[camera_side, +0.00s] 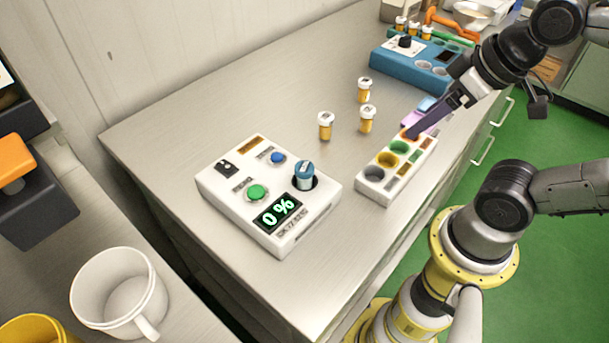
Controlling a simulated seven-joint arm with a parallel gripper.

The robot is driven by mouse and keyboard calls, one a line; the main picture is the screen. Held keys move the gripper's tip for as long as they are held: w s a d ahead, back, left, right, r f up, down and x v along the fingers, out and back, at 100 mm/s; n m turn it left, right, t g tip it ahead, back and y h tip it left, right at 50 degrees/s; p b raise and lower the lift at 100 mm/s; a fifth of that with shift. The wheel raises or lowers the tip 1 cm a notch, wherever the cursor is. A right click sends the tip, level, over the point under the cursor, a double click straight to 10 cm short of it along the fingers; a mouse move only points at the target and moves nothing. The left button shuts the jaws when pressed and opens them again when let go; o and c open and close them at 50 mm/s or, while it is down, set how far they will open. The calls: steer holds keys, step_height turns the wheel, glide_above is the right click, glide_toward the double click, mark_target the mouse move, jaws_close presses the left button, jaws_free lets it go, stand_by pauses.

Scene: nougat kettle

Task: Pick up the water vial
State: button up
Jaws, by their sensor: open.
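No readable label marks the water vial. Several amber vials with white caps are elsewhere; three stand loose on the counter, one on the left (325,126), one at the back (364,90) and one on the right (367,119). My gripper (410,133) is open, pointing down and left over the far end of a white rack with coloured wells (370,198).
A blue device (395,68) stands at the back, with more amber vials (413,28) behind it. A white mug (110,295) is at lower left. The counter (230,100) is clear behind the white device.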

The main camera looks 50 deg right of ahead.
step_height(320, 180, up, 5)
steer(key=w+a+m+g, duration=0.1)
steer(key=w+m, duration=0.2)
steer(key=m, duration=0.6)
steer(key=m+g, duration=0.4)
steer(key=g, duration=0.1)
glide_above(304, 166)
step_height(304, 166, down, 2)
steer(key=f, duration=0.1)
step_height(304, 166, down, 12)
steer(key=shift+f, duration=0.25)
jaws_close()
